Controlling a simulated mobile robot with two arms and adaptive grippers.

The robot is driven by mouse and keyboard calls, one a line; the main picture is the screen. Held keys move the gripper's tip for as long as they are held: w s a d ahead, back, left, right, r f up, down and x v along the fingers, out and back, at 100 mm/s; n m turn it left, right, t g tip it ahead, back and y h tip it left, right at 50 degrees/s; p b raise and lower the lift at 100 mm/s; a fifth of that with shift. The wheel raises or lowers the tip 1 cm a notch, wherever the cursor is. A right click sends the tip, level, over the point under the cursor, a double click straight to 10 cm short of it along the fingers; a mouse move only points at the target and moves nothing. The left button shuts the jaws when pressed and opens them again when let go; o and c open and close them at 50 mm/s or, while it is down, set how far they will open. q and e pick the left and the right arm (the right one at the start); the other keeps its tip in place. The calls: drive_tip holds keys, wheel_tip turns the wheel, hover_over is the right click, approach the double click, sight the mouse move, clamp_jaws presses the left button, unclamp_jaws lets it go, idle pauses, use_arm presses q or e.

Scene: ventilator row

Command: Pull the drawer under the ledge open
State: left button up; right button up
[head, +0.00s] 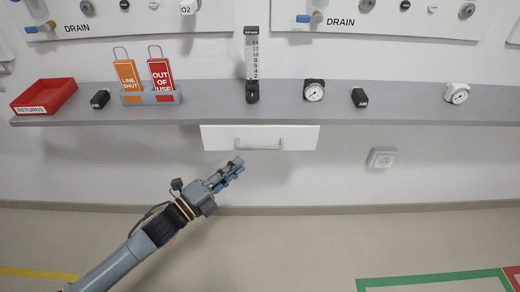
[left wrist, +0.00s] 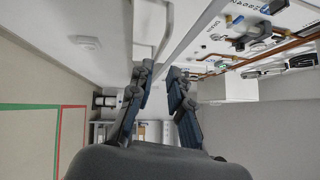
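The white drawer (head: 217,138) sits under the grey ledge (head: 205,108), its front just below the ledge's edge, and looks shut. Its pale bar handle (head: 260,148) runs across the middle of the front. My left gripper (head: 236,167) is below and a little left of the handle, apart from it. In the left wrist view the two fingers (left wrist: 160,92) are spread with nothing between them. The handle (left wrist: 168,35) shows ahead of the fingertips, near the drawer front (left wrist: 192,30). My right gripper is not in view.
A wall socket (head: 381,157) is right of the drawer. The space below the drawer is clear.

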sight(260, 148)
use_arm(q)
drive_tip(key=x, duration=0.9)
drive_tip(key=shift+w+d+b, duration=0.1)
drive_tip(key=shift+w+b, duration=0.05)
drive_tip(key=shift+b, duration=0.25)
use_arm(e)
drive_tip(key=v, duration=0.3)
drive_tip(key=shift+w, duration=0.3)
use_arm(q)
clamp_jaws()
